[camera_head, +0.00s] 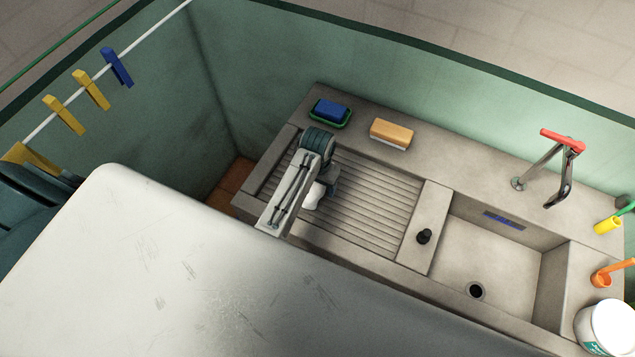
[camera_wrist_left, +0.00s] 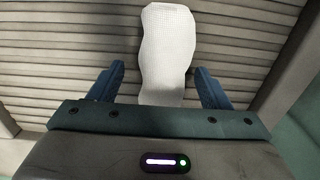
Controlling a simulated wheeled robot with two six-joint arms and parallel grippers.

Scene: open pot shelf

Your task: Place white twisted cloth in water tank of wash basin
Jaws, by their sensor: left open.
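The white twisted cloth (camera_wrist_left: 168,50) lies on the ribbed washboard of the wash basin. In the head view only a small part of the cloth (camera_head: 313,196) shows beside my left gripper (camera_head: 325,196), and the arm hides the rest. In the left wrist view my left gripper (camera_wrist_left: 160,85) is open, with its two blue fingers on either side of the cloth's near end and gaps between. The water tank (camera_head: 485,262) of the wash basin is the empty hollow right of the washboard (camera_head: 370,190). My right gripper is not in view.
A blue block in a green dish (camera_head: 330,112) and a wooden brush (camera_head: 391,133) stand on the back ledge. A red-handled tap (camera_head: 562,165) rises behind the tank. A black stopper (camera_head: 424,236) sits on the divider. A white bucket (camera_head: 606,328) stands at right.

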